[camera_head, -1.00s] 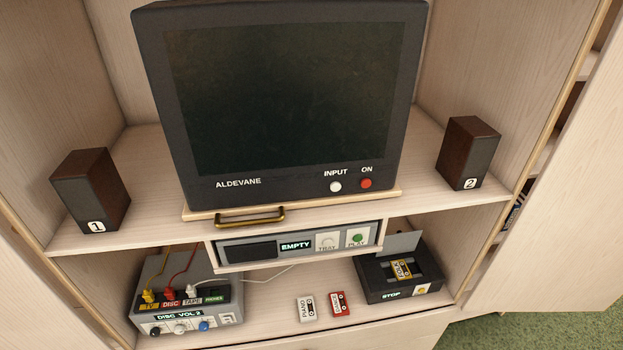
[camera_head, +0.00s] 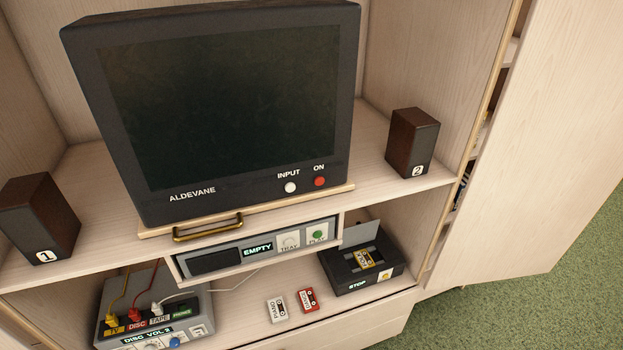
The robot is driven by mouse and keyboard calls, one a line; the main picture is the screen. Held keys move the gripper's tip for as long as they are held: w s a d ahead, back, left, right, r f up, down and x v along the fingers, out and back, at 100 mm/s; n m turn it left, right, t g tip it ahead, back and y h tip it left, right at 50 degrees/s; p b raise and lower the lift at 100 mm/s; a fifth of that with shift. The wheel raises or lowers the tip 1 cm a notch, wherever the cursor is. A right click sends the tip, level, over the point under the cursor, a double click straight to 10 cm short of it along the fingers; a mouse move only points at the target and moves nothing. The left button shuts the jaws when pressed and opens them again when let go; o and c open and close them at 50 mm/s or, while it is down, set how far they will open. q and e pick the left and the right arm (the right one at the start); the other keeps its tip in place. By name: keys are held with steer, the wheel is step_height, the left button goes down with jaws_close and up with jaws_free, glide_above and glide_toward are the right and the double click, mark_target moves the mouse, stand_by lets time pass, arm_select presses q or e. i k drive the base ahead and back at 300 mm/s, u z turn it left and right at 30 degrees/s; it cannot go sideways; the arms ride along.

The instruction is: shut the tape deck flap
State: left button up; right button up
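The tape deck (camera_head: 340,283) is a black box at the right end of the lower shelf, with a STOP label on its front. Its grey flap (camera_head: 361,236) stands raised at the back of the deck. A cassette with a yellow label (camera_head: 367,258) lies in the deck's open well. Neither of my grippers shows in the head view.
A white cassette (camera_head: 277,309) and a red cassette (camera_head: 308,300) lie left of the deck. The disc player (camera_head: 213,262) reads EMPTY under the television (camera_head: 225,110). A grey switch box (camera_head: 190,300) with cables stands at left. Speaker 2 (camera_head: 412,143) is above the deck. An open cabinet door (camera_head: 560,130) stands at right.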

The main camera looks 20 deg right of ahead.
mark_target(360, 234)
steer(key=u, duration=0.05)
steer(key=k, duration=0.5)
steer(key=u, duration=1)
steer(key=i, duration=0.7)
steer(key=z, duration=1.05)
